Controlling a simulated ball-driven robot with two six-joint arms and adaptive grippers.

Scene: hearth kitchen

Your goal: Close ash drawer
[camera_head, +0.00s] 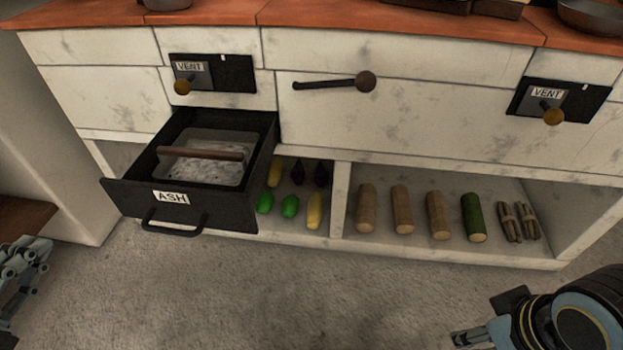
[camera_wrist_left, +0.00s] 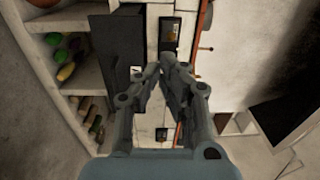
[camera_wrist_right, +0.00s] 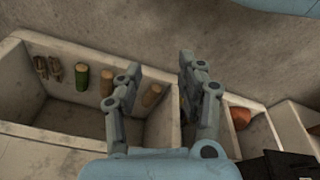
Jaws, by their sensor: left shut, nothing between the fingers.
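The black ash drawer (camera_head: 232,216) stands pulled out of the white hearth at the left in the head view, with an "ASH" label and a bar handle (camera_head: 174,228) on its front. A grey pan of ash with a brown bar across it (camera_head: 200,153) sits inside. My left gripper (camera_head: 24,262) is shut and empty at the left edge, apart from the drawer. In the left wrist view its fingertips (camera_wrist_left: 162,70) meet beside the dark drawer (camera_wrist_left: 116,70). My right gripper (camera_head: 466,338) is at the lower right; in the right wrist view its fingers (camera_wrist_right: 160,65) are spread and empty.
An open shelf under the hearth holds vegetables (camera_head: 290,205), several logs (camera_head: 402,210) and stick bundles (camera_head: 518,222). A knob-ended lever (camera_head: 325,84) and two vent panels (camera_head: 237,73) (camera_head: 583,98) are on the hearth front. The floor (camera_head: 270,290) before the drawer is clear.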

